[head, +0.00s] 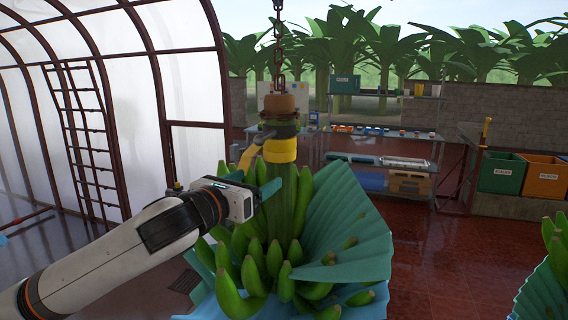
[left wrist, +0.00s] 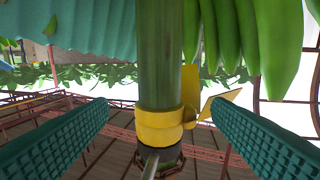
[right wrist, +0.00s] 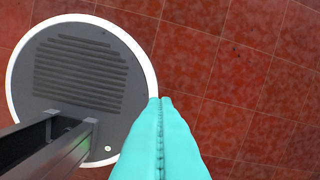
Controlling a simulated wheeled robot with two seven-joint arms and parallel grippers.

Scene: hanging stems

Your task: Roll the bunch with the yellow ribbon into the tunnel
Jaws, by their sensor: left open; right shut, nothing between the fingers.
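The green banana bunch (head: 285,262) hangs from a chain (head: 279,55), its stem upright. A yellow ribbon (head: 281,151) is wrapped around the stem near the top; its tails stick out in the left wrist view (left wrist: 160,126). A teal cover (head: 345,235) is spread around the fruit. My left gripper (head: 250,179) is at the stem, just below the ribbon. Its fingers are open, with the stem between them and gaps on both sides (left wrist: 160,100). My right gripper (right wrist: 162,108) is shut and empty above the floor. The arched white tunnel (head: 100,100) stands at the left.
Another bunch (head: 555,255) with a teal cover is at the right edge. Shelves (head: 385,155) stand behind, with green (head: 501,173) and orange (head: 544,176) bins to the right. A ladder (head: 88,140) is by the tunnel wall. Red tile floor (head: 430,250) is clear between the bunches.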

